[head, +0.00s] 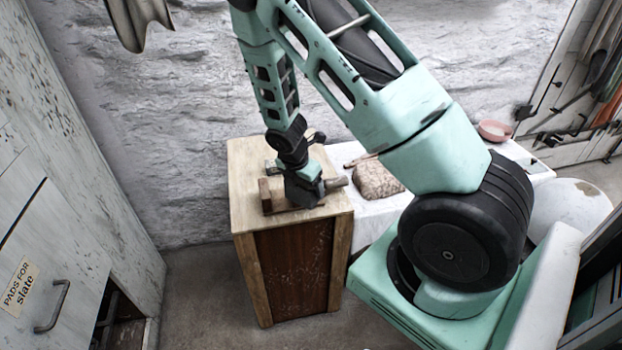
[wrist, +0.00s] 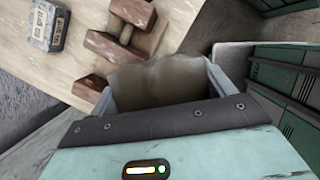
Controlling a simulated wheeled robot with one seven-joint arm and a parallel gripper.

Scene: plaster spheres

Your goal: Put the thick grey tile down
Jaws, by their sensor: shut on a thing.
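My gripper (wrist: 165,88) is shut on a thick, grey-brown slab, which I take to be the thick grey tile (wrist: 160,82). It fills the space between the two fingers in the wrist view and looks blurred. In the head view my gripper (head: 304,192) points down, low over the wooden cabinet top (head: 243,158). The head view mostly hides the tile behind my gripper. I cannot tell whether the tile touches the cabinet top.
Reddish-brown blocks (wrist: 113,48) stand beside the held tile, near my gripper. A small grey labelled block (wrist: 47,26) lies farther off on the wood. A patterned stone-like lump (head: 376,181) and a pink bowl (head: 494,130) sit on the white-covered table (head: 378,216) to the right.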

